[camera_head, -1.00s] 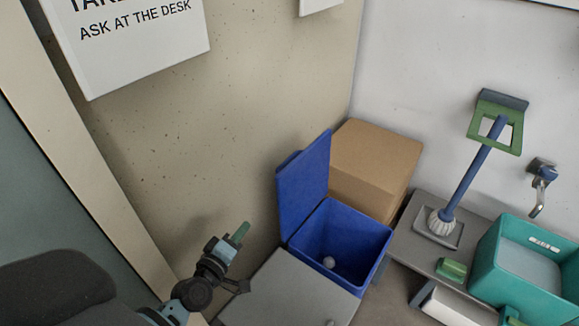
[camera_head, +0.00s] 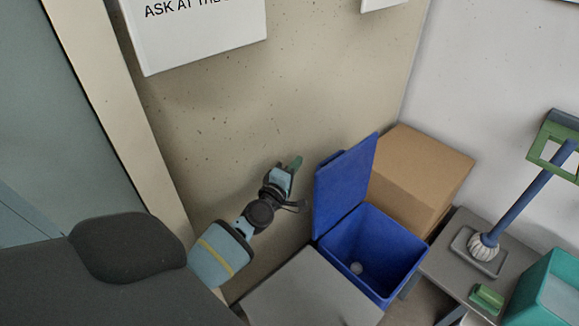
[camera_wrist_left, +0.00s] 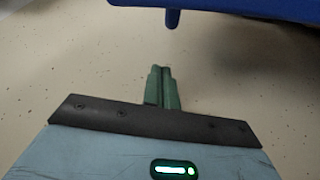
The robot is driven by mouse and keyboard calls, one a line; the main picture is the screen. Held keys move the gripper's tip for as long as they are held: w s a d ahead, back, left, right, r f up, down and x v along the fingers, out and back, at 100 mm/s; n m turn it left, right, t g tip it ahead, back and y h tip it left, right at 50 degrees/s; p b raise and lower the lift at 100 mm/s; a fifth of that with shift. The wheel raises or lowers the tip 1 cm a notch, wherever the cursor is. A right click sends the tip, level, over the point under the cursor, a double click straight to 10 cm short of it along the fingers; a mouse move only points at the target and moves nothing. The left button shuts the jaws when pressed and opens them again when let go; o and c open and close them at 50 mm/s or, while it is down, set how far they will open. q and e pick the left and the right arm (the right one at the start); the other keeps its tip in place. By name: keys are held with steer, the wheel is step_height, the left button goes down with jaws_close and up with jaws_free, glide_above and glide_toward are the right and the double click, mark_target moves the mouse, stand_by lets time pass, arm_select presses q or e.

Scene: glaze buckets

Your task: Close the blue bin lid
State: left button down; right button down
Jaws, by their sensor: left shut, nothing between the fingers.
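The blue bin (camera_head: 385,245) stands in the corner area with its lid (camera_head: 342,186) raised, standing up from the bin's left side. A small pale ball lies inside the bin. My left gripper (camera_head: 296,163), with green fingers, is just left of the lid, at about the height of its upper half, apart from it. In the left wrist view my left gripper (camera_wrist_left: 162,88) is shut and empty. There the blue lid (camera_wrist_left: 235,8) crosses the top edge, with a small tab hanging from it ahead of the fingertips. My right gripper is not in view.
A cardboard box (camera_head: 420,165) stands behind the bin. A grey surface (camera_head: 310,292) lies in front of it at the left. At right, a grey bench (camera_head: 450,262) holds a brush in a holder, a green block (camera_head: 487,298) and a teal tub (camera_head: 545,295). A beige wall rises behind my gripper.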

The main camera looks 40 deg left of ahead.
arm_select(q)
steer(key=w+d, duration=0.2)
steer(key=d, duration=0.1)
steer(key=shift+w+d+f, duration=0.15)
steer(key=shift+w+f, duration=0.05)
steer(key=shift+w, duration=0.2)
steer(key=shift+d, duration=0.15)
